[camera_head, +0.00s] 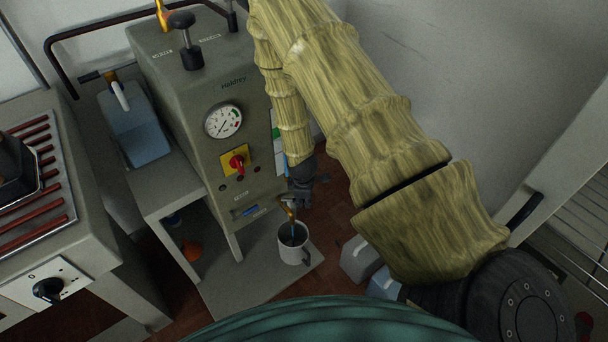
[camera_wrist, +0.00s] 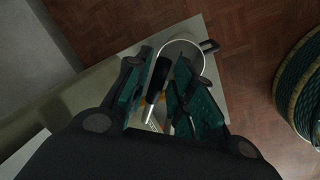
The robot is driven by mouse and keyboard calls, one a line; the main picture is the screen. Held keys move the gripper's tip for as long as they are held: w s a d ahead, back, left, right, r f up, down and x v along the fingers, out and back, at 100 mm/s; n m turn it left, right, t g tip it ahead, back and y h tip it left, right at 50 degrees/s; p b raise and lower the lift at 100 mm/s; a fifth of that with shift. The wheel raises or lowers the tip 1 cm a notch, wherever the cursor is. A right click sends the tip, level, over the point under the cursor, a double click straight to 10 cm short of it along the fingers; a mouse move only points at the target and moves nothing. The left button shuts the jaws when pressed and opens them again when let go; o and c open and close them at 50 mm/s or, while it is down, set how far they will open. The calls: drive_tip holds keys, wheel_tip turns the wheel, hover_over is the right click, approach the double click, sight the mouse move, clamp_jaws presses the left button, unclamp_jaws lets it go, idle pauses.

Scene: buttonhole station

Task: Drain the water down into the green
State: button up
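The grey boiler unit (camera_head: 205,95) carries a round gauge (camera_head: 223,121) with a green sector on its dial. A narrow strip with green (camera_head: 275,131) and blue shows on its right side, partly behind my arm; I cannot read a water level there. My gripper (camera_head: 302,181) is beside the spout. In the wrist view, my open fingers (camera_wrist: 165,72) stand either side of a black lever handle (camera_wrist: 157,80); the mug (camera_wrist: 183,54) lies beyond.
A red knob on a yellow plate (camera_head: 237,161) is on the unit's front. A blue-grey container (camera_head: 137,134) stands left of it, and a stove-like counter (camera_head: 40,228) is at far left.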

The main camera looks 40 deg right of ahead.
wheel_tip(320, 180, up, 12)
drive_tip(key=s+a, duration=0.1)
drive_tip(key=shift+s+a, duration=0.25)
drive_tip(key=shift+s, duration=0.15)
idle(0.4)
drive_tip(key=shift+f, duration=0.15)
drive_tip(key=s+a+f+m+g, duration=0.1)
drive_tip(key=s+a+f+m, duration=0.3)
drive_tip(key=s, duration=0.5)
drive_tip(key=s+a+f+m+y, duration=0.1)
drive_tip(key=s+a+f+m, duration=0.2)
drive_tip(key=s+a+f, duration=0.45)
drive_tip(key=s+a+f+m+g, duration=0.1)
drive_tip(key=s+a+f+m, duration=0.25)
drive_tip(key=s, duration=0.75)
wheel_tip(320, 180, up, 13)
drive_tip(key=p, duration=1.2)
drive_tip(key=shift+a+r+p, duration=0.15)
drive_tip(key=shift+p, duration=0.2)
